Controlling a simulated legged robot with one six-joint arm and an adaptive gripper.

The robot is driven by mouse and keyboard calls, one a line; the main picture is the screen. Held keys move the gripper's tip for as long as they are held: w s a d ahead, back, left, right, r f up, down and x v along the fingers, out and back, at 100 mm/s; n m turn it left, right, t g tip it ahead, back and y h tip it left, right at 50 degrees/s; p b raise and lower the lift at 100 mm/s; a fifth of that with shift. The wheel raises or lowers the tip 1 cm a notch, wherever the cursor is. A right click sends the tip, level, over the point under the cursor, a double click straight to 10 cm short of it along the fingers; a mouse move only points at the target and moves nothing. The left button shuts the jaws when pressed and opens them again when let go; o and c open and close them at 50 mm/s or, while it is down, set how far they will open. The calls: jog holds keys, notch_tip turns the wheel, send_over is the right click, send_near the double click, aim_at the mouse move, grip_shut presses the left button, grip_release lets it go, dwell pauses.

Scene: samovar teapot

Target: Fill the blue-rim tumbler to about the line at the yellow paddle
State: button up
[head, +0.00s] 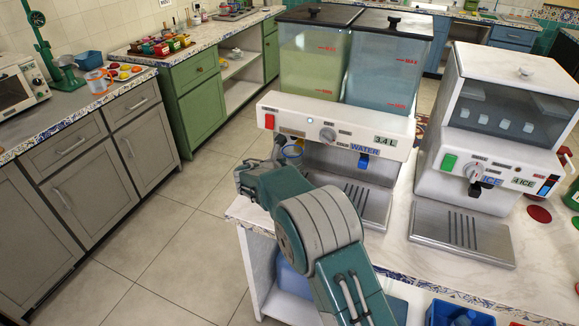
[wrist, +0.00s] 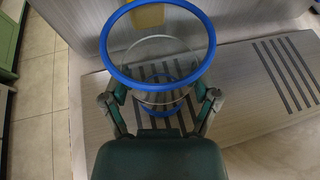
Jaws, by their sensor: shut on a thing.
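The clear blue-rim tumbler (wrist: 207,58) is upright between my gripper's fingers (wrist: 160,98) in the wrist view. My gripper is shut on it, one finger on each side. I see no clear liquid level in it. The yellow paddle (wrist: 148,16) is just beyond the rim at the top; whether they touch I cannot tell. The left tank (head: 308,65) holds yellow-green liquid, the right tank (head: 385,75) blue.
A blue paddle (head: 363,161) hangs under the right tank, above the slotted drip tray (head: 366,205). An ice machine (head: 505,125) stands to the right. A blue crate (head: 470,312) is at the front. Open floor (head: 180,240) lies left of the counter.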

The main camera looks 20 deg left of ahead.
jog(key=shift+w, duration=0.85)
dwell(4.2)
jog(key=shift+s+a, duration=0.15)
jog(key=shift+s, duration=2.35)
jog(key=shift+s+a, duration=0.2)
jog(key=shift+s, duration=2.3)
jog(key=shift+s+a, duration=0.15)
jog(key=shift+s, duration=2.35)
